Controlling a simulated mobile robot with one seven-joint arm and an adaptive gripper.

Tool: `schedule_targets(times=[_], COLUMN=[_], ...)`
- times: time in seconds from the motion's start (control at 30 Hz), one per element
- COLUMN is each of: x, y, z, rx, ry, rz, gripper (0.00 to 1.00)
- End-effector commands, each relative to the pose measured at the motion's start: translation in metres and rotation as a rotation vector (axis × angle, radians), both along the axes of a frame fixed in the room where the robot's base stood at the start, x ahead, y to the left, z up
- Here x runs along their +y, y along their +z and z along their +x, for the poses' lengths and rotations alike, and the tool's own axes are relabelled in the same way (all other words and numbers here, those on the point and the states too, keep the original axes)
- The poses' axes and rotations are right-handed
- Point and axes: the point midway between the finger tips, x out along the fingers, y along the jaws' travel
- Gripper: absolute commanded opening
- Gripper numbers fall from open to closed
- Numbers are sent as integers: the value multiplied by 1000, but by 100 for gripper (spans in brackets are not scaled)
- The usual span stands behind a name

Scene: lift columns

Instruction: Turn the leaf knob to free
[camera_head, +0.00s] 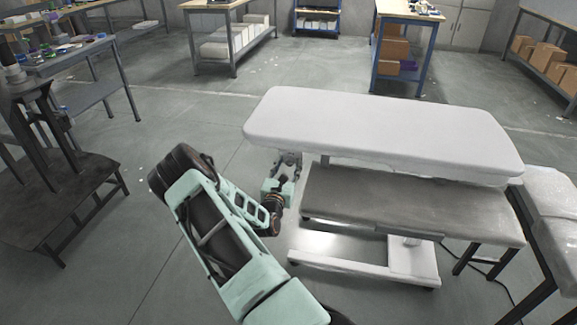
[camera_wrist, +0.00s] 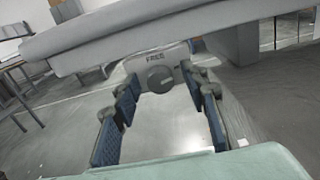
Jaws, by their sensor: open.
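The leaf knob (camera_wrist: 158,79) is a round dark grey knob on a light grey plate under the pale leaf (camera_wrist: 150,22), in the wrist view. The word FREE (camera_wrist: 156,59) is printed just above it. How the knob is turned cannot be made out. My gripper (camera_wrist: 161,84) is open, with one blue-padded finger on each side of the knob in the picture. No contact shows. In the head view my gripper (camera_head: 288,163) is at the left end of the white padded table (camera_head: 375,125), partly under its edge. The knob is hidden there.
A grey bench (camera_head: 400,207) stands below the padded top, with a white base frame (camera_head: 365,268) on the floor. Another padded table (camera_head: 555,205) is at the right. A dark stand (camera_head: 45,200) is at the left. The floor between the dark stand and my arm is open.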

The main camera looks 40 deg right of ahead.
Motion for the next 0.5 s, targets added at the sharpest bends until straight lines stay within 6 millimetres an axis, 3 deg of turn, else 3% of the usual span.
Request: schedule_targets(times=[0.17, 0.5], x=[0, 0], y=[0, 0], z=[0, 0], rx=[0, 0], ry=[0, 0], rz=[0, 0], gripper=[40, 4])
